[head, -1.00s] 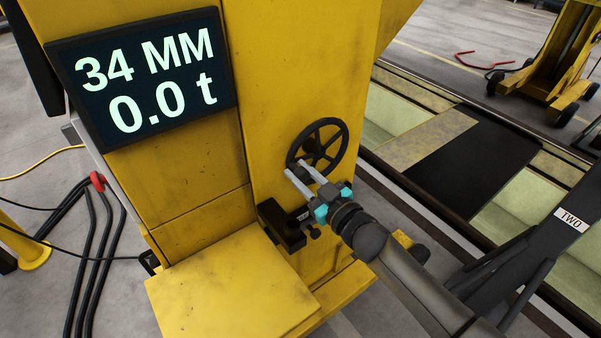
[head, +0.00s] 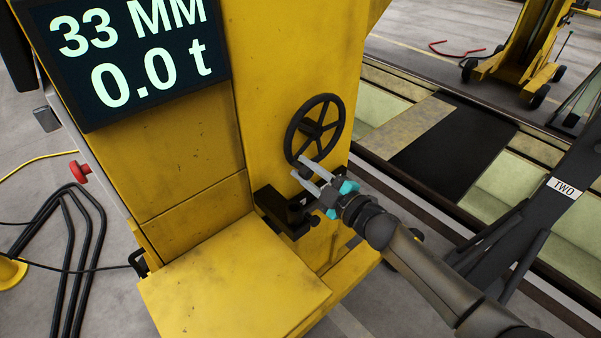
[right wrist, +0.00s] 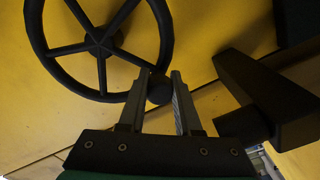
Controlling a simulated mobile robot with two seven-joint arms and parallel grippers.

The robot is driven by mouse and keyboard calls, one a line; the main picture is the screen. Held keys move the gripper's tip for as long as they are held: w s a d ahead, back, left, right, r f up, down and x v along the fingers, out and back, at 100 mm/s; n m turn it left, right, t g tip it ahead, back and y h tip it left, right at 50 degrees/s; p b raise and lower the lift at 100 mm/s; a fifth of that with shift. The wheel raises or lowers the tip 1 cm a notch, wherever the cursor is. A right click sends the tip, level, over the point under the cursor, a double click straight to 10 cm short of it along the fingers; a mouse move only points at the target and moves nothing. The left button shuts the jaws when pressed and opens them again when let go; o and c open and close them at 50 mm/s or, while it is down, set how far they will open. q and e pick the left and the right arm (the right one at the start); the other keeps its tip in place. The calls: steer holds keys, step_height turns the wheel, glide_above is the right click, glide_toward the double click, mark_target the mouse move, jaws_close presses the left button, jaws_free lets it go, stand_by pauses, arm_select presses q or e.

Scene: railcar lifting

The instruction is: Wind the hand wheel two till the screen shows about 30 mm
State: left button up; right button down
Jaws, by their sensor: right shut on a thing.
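The black spoked hand wheel (head: 315,128) is on the face of the yellow lifting jack (head: 285,60). The screen (head: 132,55) at upper left reads 33 MM and 0.0 t; its top edge is cut off. My right gripper (head: 303,167) is at the lower rim of the wheel, shut on the wheel's handle knob. In the right wrist view the dark round knob (right wrist: 159,88) sits between the two fingers, and the wheel (right wrist: 100,40) fills the upper left. My left gripper is not in view.
A black bracket (head: 285,210) juts from the jack just below the wheel and close to my right gripper. A yellow ledge (head: 235,285) lies below. Black bent bars (head: 75,240) with a red knob (head: 80,172) stand at left. Another yellow jack (head: 520,60) stands at back right.

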steer(key=n+b, duration=0.1)
steer(key=d+f+n, duration=0.1)
steer(key=w+f+n+b, duration=0.1)
steer(key=shift+d+f+n+b, duration=0.25)
steer(key=shift+n+b, duration=0.1)
steer(key=shift+n, duration=0.05)
steer(key=shift+w+d+f+n+b, duration=0.25)
steer(key=shift+w+d+n+b, duration=0.2)
steer(key=shift+n+b, duration=0.4)
steer(key=shift+w+d+f+n+b, duration=0.3)
steer(key=shift+d+n+b, duration=0.25)
steer(key=shift+n, duration=0.5)
steer(key=c, duration=0.6)
jaws_free()
steer(key=shift+r, duration=0.1)
steer(key=shift+d, duration=0.1)
steer(key=p+v, duration=0.1)
steer(key=v, duration=1.4)
